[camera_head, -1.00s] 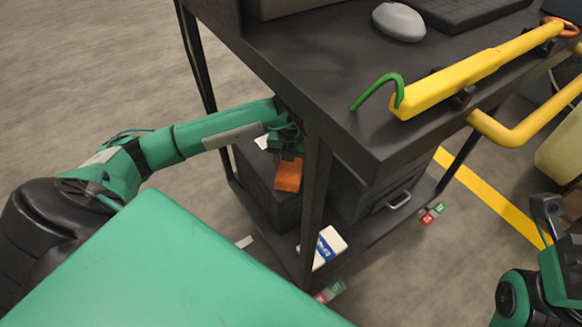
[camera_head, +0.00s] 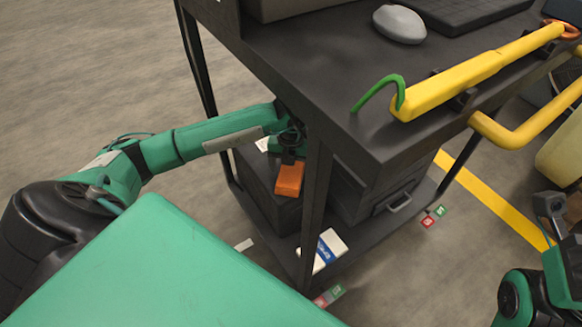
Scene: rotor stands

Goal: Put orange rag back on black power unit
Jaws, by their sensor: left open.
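The orange rag (camera_head: 289,180) is a small folded block directly below my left gripper (camera_head: 290,160), under the tabletop of the cart. It appears to lie on top of the black power unit (camera_head: 262,192), a dark box on the lower shelf, near its right front edge. My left gripper is open just above the rag, and its fingers are small and partly hidden by the arm and shadow. I cannot tell whether the fingers still touch the rag. My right gripper (camera_head: 549,207) shows only partly at the right edge, away from the cart.
The cart's front leg (camera_head: 314,205) stands just right of the rag, and the dark tabletop (camera_head: 300,75) overhangs it. A white and blue box (camera_head: 324,250) and a dark drawer case (camera_head: 375,195) are on the lower shelf. A yellow bar (camera_head: 470,75) lies on the tabletop.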

